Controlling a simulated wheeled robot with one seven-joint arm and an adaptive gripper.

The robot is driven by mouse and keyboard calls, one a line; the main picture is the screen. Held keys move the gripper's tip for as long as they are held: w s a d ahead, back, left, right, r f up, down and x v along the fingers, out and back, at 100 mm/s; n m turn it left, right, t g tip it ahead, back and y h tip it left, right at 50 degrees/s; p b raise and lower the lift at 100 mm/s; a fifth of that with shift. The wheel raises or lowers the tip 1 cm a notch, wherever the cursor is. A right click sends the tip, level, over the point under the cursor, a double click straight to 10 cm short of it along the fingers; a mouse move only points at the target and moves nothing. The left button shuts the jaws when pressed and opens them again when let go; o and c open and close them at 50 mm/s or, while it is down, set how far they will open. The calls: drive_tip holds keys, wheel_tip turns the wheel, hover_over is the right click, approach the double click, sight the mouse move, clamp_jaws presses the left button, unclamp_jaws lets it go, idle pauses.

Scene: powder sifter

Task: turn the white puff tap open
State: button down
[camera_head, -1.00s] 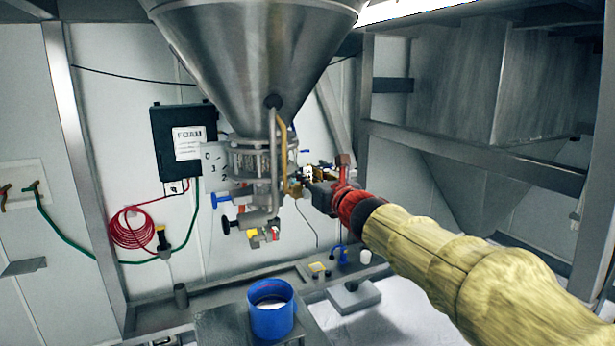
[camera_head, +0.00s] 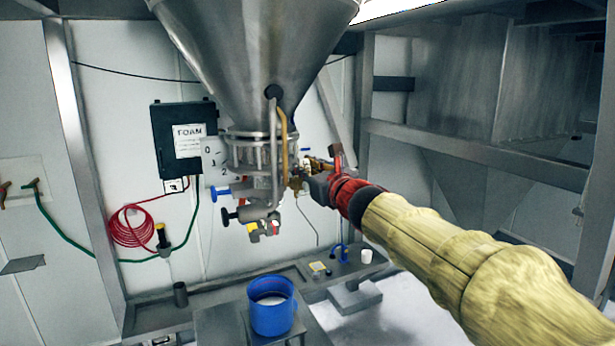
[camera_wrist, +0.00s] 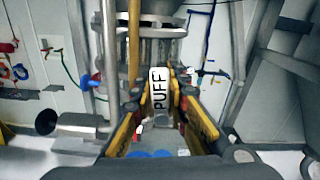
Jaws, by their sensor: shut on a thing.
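The white puff tap (camera_wrist: 159,88), a small white handle with "PUFF" in black letters, stands between my gripper's fingers in the wrist view. My gripper (camera_wrist: 163,104) is shut on it, with one yellow and black finger on each side. In the head view my gripper (camera_head: 303,180) is at the valve cluster under the steel hopper (camera_head: 258,60), just right of the brass pipe (camera_head: 284,140). The tap is mostly hidden there by the fingers, and its exact turn angle cannot be told.
Left of my gripper are a blue-handled valve (camera_head: 222,193) and a black knob valve (camera_head: 232,215). A blue container (camera_head: 272,316) with white contents stands below. A steel beam frame (camera_head: 470,151) is on the right. Free air lies below my gripper.

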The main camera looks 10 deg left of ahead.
sight(287, 173)
drive_tip(key=shift+s+a+f+n+b, duration=0.35)
drive_tip(key=shift+a+n+b, duration=0.15)
drive_tip(key=shift+n+b, duration=1.05)
drive_tip(key=shift+s+a+f+n+b, duration=0.35)
drive_tip(key=shift+s+a+n+b, duration=0.1)
drive_tip(key=shift+n+b, duration=1.1)
drive_tip(key=shift+s+a+f+n+b, duration=0.35)
drive_tip(key=shift+a+n+b, duration=0.15)
drive_tip(key=shift+n+b, duration=1)
drive_tip(key=c, duration=1.8)
unclamp_jaws()
drive_tip(key=shift+o, duration=0.4)
drive_tip(key=shift+r, duration=0.15)
